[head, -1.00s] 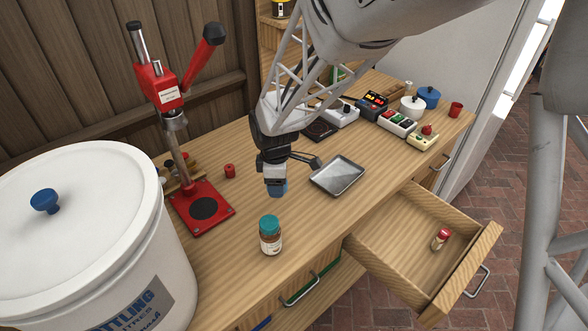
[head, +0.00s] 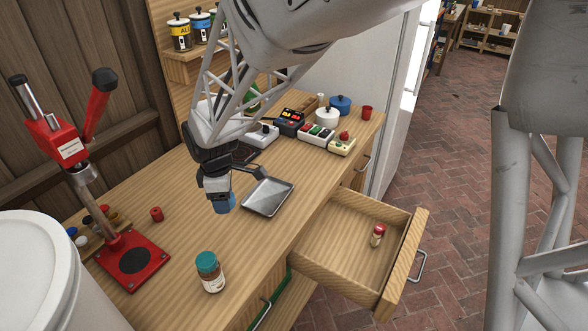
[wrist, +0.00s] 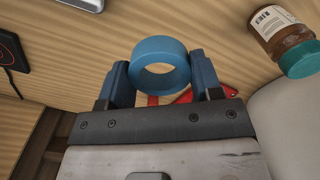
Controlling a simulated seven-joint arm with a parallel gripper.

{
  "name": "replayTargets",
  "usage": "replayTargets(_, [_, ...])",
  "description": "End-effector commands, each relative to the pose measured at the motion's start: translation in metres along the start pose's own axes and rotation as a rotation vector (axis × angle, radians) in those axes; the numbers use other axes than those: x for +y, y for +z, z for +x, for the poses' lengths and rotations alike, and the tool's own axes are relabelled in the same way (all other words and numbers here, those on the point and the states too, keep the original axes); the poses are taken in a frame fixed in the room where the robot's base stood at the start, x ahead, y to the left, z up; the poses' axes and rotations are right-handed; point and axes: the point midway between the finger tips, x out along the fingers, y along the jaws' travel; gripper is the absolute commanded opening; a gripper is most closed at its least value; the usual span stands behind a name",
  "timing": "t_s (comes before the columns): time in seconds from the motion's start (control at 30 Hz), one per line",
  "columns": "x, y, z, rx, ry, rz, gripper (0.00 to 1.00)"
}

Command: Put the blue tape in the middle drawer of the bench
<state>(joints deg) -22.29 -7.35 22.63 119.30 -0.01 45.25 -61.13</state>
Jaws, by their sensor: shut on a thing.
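My gripper (head: 218,192) is shut on the blue tape (head: 224,204), over the bench top left of the metal tray. The wrist view shows the tape (wrist: 162,47) as a ring, its hole facing the camera, between the two fingers of my gripper (wrist: 158,74). The tape looks raised off the wood; how high is hard to tell. The middle drawer (head: 325,258) of the bench is pulled out at the front, right of my gripper. A small red-capped bottle (head: 377,237) stands inside it, with bare floor around it.
The metal tray (head: 267,197) lies between my gripper and the drawer. A teal-lidded jar (head: 210,275) stands near the front edge; a red press (head: 130,258) and white bucket (head: 45,270) are left. Control boxes (head: 316,134) and pots line the back right.

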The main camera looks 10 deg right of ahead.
Motion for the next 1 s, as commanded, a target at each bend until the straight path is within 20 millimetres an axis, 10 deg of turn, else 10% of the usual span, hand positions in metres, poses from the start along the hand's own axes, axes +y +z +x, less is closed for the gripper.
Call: replayTargets(1.0, [-0.01,0.2,-0.002,-0.002,-0.001,0.721,0.36])
